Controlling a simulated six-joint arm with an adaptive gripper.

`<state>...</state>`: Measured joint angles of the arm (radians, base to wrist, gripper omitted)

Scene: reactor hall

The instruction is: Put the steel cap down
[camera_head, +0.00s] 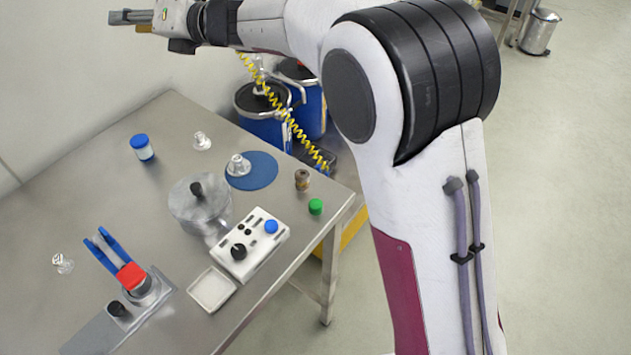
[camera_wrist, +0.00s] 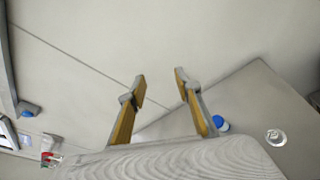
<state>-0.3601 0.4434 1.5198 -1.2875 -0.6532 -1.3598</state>
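My gripper (camera_head: 118,17) is high at the top left in the head view, above and beyond the table. In the wrist view its fingers (camera_wrist: 160,76) are spread apart with nothing between them. I cannot pick out the steel cap for certain. A small shiny, silvery or clear piece (camera_head: 238,166) stands on a round blue mat (camera_head: 262,177) on the table. Similar pieces stand at the table's back (camera_head: 201,141) and at the left (camera_head: 62,263). The back one seems to show in the wrist view (camera_wrist: 276,137). My gripper is well clear of them all.
On the steel table (camera_head: 110,163) are a blue-capped jar (camera_head: 142,147), a lidded steel pot (camera_head: 196,215), a control box (camera_head: 238,262), a white tray (camera_head: 204,301), a blue-and-red fixture (camera_head: 131,277), a brown piece (camera_head: 302,180) and a green cap (camera_head: 316,206). Blue drums (camera_head: 262,128) stand behind.

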